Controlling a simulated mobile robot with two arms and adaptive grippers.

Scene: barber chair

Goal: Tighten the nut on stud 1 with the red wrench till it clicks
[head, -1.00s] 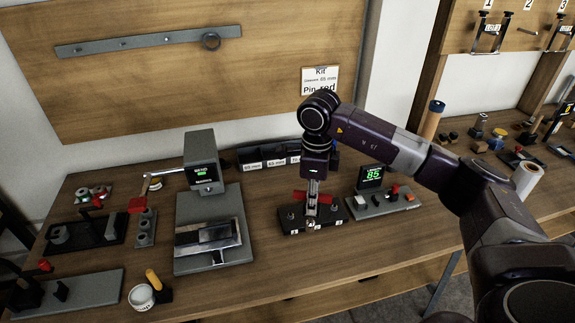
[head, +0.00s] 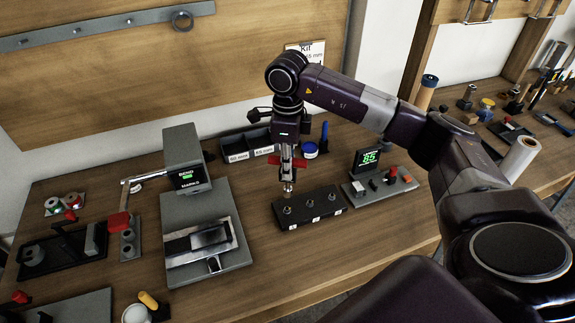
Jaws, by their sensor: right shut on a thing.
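The black stud block (head: 333,208) stands on the bench with three upright studs and small white labels along its front. The label digits are too small to read. The left stud (head: 287,210), taken as stud 1, is just below and in front of my gripper in the picture. My right gripper (head: 287,168) points down, shut on the red wrench (head: 286,163). A silvery end (head: 288,187) hangs below the fingers, near the block's back left; I cannot tell whether it touches. I cannot make out a nut clearly. My left gripper is out of view.
A grey box with a lit display (head: 369,159) reading 85 stands right of the block. A grey bending machine (head: 187,160) stands to the left. Bare bench (head: 300,265) lies in front.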

